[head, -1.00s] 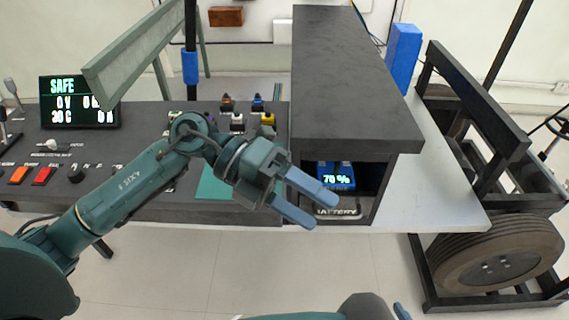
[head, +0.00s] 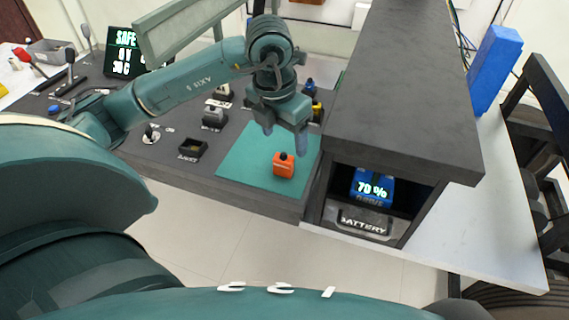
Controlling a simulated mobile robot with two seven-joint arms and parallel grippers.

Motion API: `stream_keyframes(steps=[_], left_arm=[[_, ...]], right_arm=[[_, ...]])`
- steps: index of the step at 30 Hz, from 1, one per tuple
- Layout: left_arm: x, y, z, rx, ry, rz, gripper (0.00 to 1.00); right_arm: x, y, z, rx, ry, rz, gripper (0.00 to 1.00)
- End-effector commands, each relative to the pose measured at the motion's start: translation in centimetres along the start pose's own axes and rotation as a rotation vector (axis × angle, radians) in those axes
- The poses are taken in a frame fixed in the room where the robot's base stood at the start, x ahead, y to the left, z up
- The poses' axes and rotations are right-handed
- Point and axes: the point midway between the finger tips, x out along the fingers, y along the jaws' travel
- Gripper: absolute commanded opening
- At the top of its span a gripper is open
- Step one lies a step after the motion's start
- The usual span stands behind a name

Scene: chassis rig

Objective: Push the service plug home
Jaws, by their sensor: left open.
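An orange block with a dark knob on top, which looks like the service plug (head: 284,166), stands on the green mat (head: 240,166) on the dark console. My left gripper (head: 285,136) points down just above and behind it. Its blue-grey fingers are apart with nothing between them. I cannot tell whether the fingertips touch the plug. A dark square receptacle with a yellowish inside (head: 193,149) sits to the left of the mat, with a small label in front that I cannot read. My right gripper is not recognisable in view.
A dark housing (head: 405,80) stands right of the mat, with a blue battery unit (head: 371,189) reading 70 % in its bay. Connectors, including a grey one (head: 213,116), stand behind the receptacle. The display (head: 124,50) reads SAFE. A blue block (head: 494,68) stands far right.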

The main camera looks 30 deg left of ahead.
Motion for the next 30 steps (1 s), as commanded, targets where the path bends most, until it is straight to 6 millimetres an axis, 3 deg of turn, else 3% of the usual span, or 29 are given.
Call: stream_keyframes(steps=[8, 16, 25, 30], left_arm=[[2.3, 0.2, -0.2, 0.001, 0.003, 0.000, 0.70], [6.0, 0.5, -0.5, 0.002, 0.002, -0.002, 0.70], [6.5, 0.5, -0.5, 0.003, -0.001, -0.002, 0.70], [6.5, 0.5, -0.4, 0.003, -0.001, -0.002, 0.56]], right_arm=[[0.0, 0.0, -0.1, 0.004, -0.001, 0.003, 0.36], [-0.1, 0.1, -0.2, -0.004, -0.004, 0.008, 0.36], [-0.1, 0.2, -0.1, -0.004, -0.005, 0.009, 0.36], [-0.1, 0.2, -0.1, -0.004, -0.006, 0.009, 0.36]])
